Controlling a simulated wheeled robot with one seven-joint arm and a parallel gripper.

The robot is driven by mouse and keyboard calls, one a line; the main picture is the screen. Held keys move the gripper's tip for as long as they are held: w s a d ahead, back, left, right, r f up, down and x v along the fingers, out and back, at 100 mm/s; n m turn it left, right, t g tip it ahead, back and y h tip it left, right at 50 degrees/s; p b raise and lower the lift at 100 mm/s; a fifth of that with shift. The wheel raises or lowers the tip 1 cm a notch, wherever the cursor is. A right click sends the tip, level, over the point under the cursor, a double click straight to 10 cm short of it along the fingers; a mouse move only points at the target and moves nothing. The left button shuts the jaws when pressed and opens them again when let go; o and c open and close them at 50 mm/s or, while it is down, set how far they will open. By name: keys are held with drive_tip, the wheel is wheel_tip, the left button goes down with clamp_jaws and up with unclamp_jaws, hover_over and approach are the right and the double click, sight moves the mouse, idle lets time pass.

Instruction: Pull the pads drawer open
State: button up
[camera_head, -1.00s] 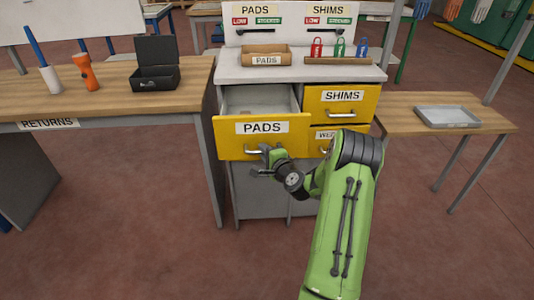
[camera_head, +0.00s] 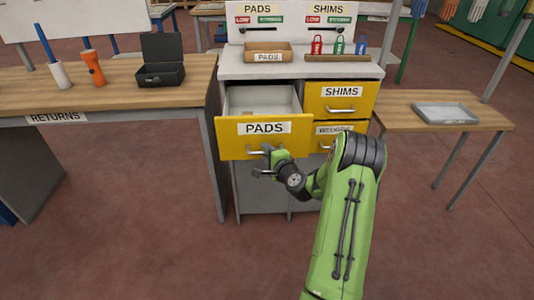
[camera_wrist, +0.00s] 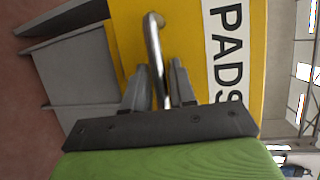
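The yellow pads drawer (camera_head: 226,142) stands pulled out from the grey cabinet, and its inside shows from above. Its front carries a PADS label (camera_head: 264,128) and a metal bar handle (camera_head: 252,150). My gripper (camera_head: 265,160) is at this handle, in front of the drawer. In the wrist view the handle (camera_wrist: 153,45) runs between the two fingers of my gripper (camera_wrist: 162,88). The fingers sit close on both sides of the bar. A small pale item seems to lie inside the drawer, too small to tell.
The shims drawer (camera_head: 341,92) and a lower drawer, partly hidden by my arm, are shut. The returns table (camera_head: 100,105) stands left, with a black open box (camera_head: 162,75) and an orange flashlight (camera_head: 94,70). A side table with a grey tray (camera_head: 446,113) stands right. Floor in front is clear.

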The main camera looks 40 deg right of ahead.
drive_tip(key=shift+s, duration=0.1)
drive_tip(key=b+v, duration=0.2)
drive_tip(key=v, duration=1.3)
drive_tip(key=shift+s, duration=0.3)
drive_tip(key=shift+r, duration=0.1)
